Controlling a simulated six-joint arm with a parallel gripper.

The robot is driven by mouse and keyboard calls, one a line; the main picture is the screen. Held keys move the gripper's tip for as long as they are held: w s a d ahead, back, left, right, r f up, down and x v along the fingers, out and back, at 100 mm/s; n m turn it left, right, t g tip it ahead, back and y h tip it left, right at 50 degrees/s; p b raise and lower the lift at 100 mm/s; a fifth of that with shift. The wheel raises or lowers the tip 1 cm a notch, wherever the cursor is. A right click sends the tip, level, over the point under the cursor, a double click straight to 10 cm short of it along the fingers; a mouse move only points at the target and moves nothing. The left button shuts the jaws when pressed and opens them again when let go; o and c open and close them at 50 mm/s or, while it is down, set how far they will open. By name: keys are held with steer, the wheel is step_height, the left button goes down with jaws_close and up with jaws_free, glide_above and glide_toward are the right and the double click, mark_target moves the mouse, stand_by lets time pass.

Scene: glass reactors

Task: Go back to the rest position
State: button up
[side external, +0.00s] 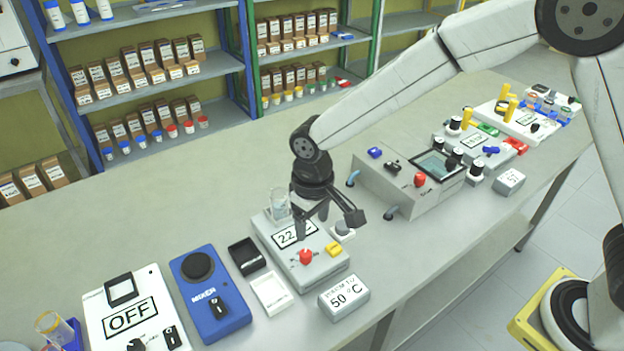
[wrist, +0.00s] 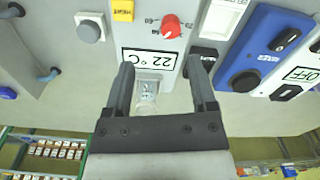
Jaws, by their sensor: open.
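In that view the display (wrist: 150,60) reads 22 °C. A glass beaker (side external: 278,204) stands on the back of the device, behind my gripper. It shows between the fingers in the wrist view (wrist: 146,100), apart from them.
A black tray (side external: 246,256), a white tray (side external: 270,294), a blue mixer (side external: 210,295) and a white device reading OFF (side external: 135,312) stand to the left. A 50 °C block (side external: 344,298) is in front. A grey box with a screen (side external: 410,180) is to the right. Shelves stand behind.

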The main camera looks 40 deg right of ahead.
steer(key=s+d+r+m+t, duration=0.1)
steer(key=s+d, duration=0.5)
steer(key=d, duration=0.4)
steer(key=s+d+r+m+t, duration=0.1)
steer(key=s+d, duration=0.5)
steer(key=d, duration=0.4)
steer(key=shift+s+r+m, duration=0.15)
steer(key=shift+s+m, duration=0.2)
steer(key=shift+m, duration=0.05)
